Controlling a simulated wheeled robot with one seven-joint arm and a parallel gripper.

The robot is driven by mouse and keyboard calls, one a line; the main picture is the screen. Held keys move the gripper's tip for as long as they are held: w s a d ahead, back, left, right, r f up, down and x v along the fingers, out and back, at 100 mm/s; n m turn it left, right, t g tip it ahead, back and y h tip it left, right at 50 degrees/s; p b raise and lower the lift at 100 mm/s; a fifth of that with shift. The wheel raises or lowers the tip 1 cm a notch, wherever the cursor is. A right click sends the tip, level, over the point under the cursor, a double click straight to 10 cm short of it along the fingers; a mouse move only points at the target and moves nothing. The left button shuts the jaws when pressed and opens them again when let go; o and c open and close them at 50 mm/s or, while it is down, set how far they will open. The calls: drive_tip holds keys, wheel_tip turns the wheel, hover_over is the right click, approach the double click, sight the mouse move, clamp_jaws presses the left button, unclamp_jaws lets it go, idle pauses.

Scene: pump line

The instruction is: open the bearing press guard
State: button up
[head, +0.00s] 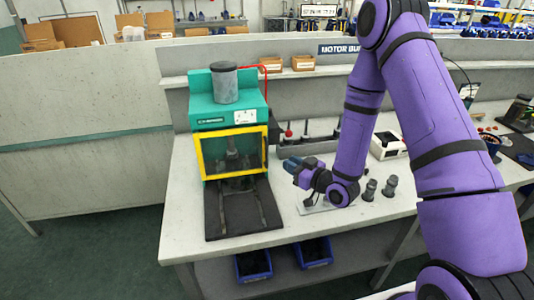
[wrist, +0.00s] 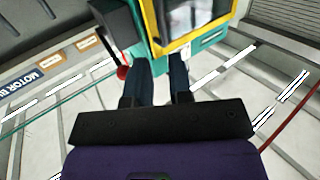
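The bearing press (head: 227,112) is a green machine with a grey cylinder on top, at the left end of the bench in the head view. Its guard (head: 204,158) is a yellow-framed clear panel, lowered across the front of the press. In the wrist view the guard frame (wrist: 152,24) shows at the top, beyond the fingertips. My gripper (head: 290,165) is right of the guard, apart from it, above the bench. In the wrist view my gripper (wrist: 161,62) has its two dark fingers spread, with nothing between them.
A black base plate (head: 221,222) lies in front of the press. Several small grey parts (head: 370,190) stand on the bench right of my gripper. A white box (head: 388,146) is behind them. Blue bins (head: 253,266) sit below the bench.

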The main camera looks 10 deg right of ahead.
sight(267, 165)
drive_tip(key=x, duration=1)
drive_tip(key=shift+w+a+f, duration=0.1)
drive_tip(key=shift+w+a, duration=0.05)
drive_tip(key=shift+a, duration=0.1)
clamp_jaws()
